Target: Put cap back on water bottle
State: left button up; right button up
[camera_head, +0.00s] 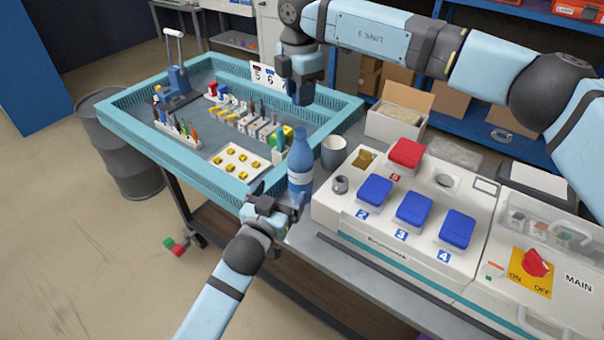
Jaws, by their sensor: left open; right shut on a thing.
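The blue water bottle (300,152) stands upright on the table just outside the teal tray's near-right corner. It has a pale label band low on its body. My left gripper (280,203) is open at the bottle's lower left side; I cannot tell whether a finger touches it. My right gripper (304,98) points down above the bottle's neck, with a gap between them. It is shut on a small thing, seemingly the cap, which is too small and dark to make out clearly.
A grey cup (333,152) stands close right of the bottle. The teal tray (200,161) holds several tools and blocks. A white panel (340,215) with blue and red buttons fills the right. An open cardboard box (396,122) stands behind.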

aim_at(296, 167)
pick_arm(q)
jog(key=x, duration=1.2)
jog(key=c, duration=1.3)
jog(key=shift+c, duration=0.2)
pick_arm(e)
jog(key=shift+f, duration=2.5)
